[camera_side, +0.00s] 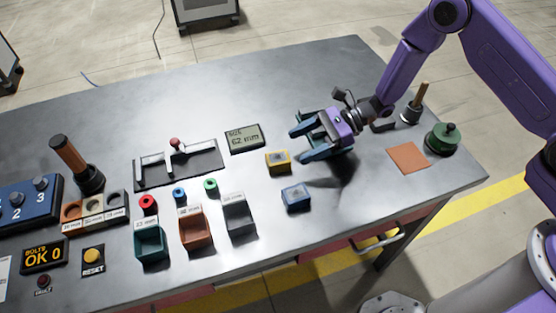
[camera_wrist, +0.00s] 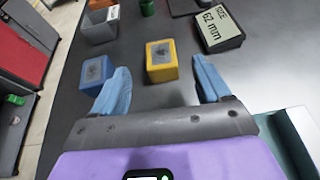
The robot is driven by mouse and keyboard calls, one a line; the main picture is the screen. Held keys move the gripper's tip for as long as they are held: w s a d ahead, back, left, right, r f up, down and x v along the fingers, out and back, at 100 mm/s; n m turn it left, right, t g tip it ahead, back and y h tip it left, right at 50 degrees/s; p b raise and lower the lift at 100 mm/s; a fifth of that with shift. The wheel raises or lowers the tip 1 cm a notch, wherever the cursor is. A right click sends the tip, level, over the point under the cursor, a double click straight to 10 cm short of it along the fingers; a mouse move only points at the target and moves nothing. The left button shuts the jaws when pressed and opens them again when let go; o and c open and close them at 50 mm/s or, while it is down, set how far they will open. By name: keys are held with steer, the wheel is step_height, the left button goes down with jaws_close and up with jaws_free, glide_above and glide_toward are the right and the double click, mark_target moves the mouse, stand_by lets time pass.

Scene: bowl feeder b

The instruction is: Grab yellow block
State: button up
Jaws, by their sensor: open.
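The yellow block (camera_side: 278,162) sits on the grey metal table, with a grey patch on its top. It also shows in the wrist view (camera_wrist: 161,61), ahead of my fingers and between their lines. My gripper (camera_side: 298,143) is open and empty, just to the right of the yellow block in the side view, with its blue fingers pointing left. In the wrist view, my gripper (camera_wrist: 162,85) has its two fingers wide apart, with the block just beyond the tips. I cannot tell the exact height of my fingers above the table.
A blue block (camera_side: 296,197) stands near my gripper; in the wrist view the blue block (camera_wrist: 97,74) is close beside the left finger. A size display reading 62 mm (camera_side: 245,138) lies behind the yellow block. Grey (camera_side: 239,218) and orange (camera_side: 196,230) bins stand to the left.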

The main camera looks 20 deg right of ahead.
mark_target(278, 157)
steer(key=shift+f+x, duration=0.15)
steer(key=shift+x, duration=1.8)
steer(key=shift+f+x, duration=0.15)
steer(key=shift+x, duration=1.8)
steer(key=shift+d, duration=0.15)
steer(key=shift+c, duration=0.3)
steer(key=c, duration=1.2)
steer(key=shift+o, duration=0.2)
steer(key=shift+r, duration=0.25)
